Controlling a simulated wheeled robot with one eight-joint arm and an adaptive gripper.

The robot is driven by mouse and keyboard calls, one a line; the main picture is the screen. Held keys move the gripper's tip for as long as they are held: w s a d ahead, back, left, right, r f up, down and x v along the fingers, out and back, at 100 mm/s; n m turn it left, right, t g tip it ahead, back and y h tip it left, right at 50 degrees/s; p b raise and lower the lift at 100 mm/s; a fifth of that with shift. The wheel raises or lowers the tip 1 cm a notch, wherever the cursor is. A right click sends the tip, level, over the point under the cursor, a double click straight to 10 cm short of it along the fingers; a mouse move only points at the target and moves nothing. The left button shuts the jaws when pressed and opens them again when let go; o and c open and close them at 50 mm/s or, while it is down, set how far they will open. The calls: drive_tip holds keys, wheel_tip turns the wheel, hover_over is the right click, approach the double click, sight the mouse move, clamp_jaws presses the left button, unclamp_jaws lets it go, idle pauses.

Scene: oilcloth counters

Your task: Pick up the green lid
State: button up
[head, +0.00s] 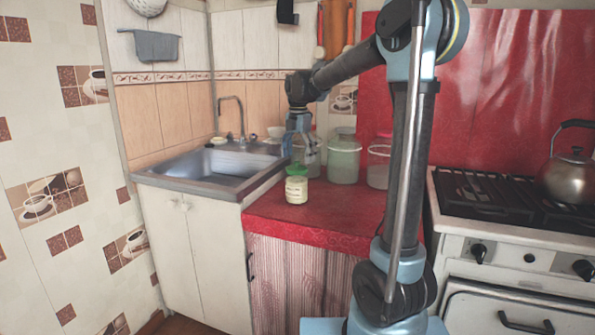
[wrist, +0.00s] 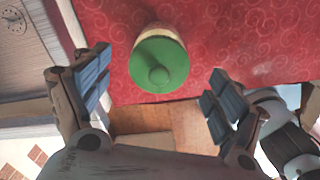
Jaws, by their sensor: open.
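The green lid (wrist: 158,66) sits on a small cream jar (wrist: 152,32) on the red oilcloth counter (wrist: 228,40). In the head view the green lid (head: 296,169) tops the upright jar (head: 296,189) near the counter's front left part. My gripper (wrist: 150,88) is open in the wrist view, with one blue-padded finger on each side of the lid and clear space between. In the head view my gripper (head: 298,146) hangs just above the lid; its fingers are small and hard to make out there.
Large clear jars with lids, one greenish (head: 343,160) and one with a pinkish lid (head: 379,165), stand behind the small jar. A metal sink (head: 215,165) lies to the left. A stove (head: 490,205) with a kettle (head: 570,178) is at the right.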

sight(298, 162)
drive_tip(key=shift+f, duration=1.7)
drive_tip(key=c, duration=0.9)
drive_tip(key=shift+r, duration=0.15)
